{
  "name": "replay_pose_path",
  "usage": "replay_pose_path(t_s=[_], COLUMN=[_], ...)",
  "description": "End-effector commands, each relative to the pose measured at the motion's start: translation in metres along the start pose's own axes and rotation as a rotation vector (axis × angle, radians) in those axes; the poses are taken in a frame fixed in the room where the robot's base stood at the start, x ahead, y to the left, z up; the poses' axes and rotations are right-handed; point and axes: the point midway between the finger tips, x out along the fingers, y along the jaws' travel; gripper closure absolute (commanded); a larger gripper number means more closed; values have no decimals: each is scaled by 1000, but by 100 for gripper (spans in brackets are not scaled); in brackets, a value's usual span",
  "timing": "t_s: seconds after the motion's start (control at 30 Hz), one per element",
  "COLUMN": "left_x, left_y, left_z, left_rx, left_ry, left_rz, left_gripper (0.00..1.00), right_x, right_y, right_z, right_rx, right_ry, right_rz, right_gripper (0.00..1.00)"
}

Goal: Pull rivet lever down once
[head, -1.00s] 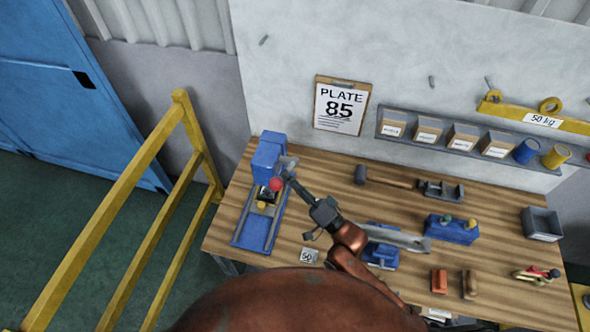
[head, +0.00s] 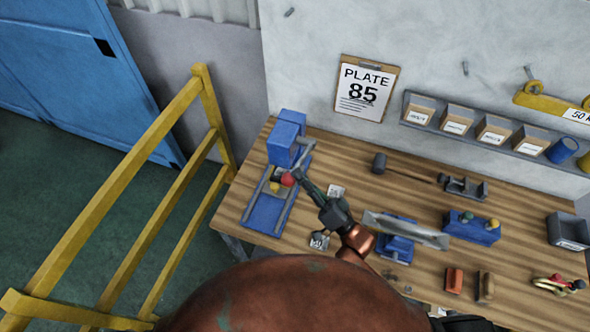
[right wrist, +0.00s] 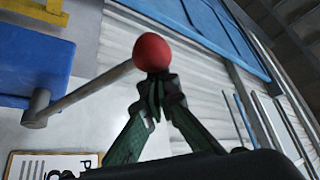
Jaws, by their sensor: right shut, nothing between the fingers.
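The blue rivet press (head: 287,138) stands at the left end of the workbench on a blue base (head: 265,213). Its grey lever (head: 303,155) runs from the side of the press head toward the front and ends in a red ball knob (head: 288,179). A small yellow piece (head: 275,187) shows beside the knob. My right gripper (head: 299,177) is shut and empty, with its fingertips at the knob. In the right wrist view, the red knob (right wrist: 152,52) is just beyond the closed fingertips (right wrist: 157,84); contact is hard to tell. My left gripper is out of view.
A yellow railing (head: 205,100) stands left of the bench. A clipboard (head: 362,88) hangs behind.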

Motion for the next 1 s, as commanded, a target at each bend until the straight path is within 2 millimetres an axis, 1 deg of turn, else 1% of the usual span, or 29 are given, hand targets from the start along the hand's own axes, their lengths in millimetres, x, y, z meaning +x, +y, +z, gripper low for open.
replay_pose_path(t_s=[0.03,0.1,0.3,0.5,0.73,1.0], left_x=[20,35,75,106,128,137], left_y=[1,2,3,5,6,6], left_z=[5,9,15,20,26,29], left_rx=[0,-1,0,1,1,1], left_ry=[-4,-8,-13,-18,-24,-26], left_rz=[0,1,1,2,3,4], left_gripper=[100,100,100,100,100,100], right_x=[-11,-19,-38,-52,-61,-64], right_y=[11,16,31,46,59,64], right_z=[15,26,56,79,94,99], right_rx=[-33,-79,-208,-313,-396,-435], right_ry=[-1,0,0,-1,-1,0], right_rz=[-15,-42,-122,-190,-242,-267], right_gripper=[100,100,100,100,100,100])
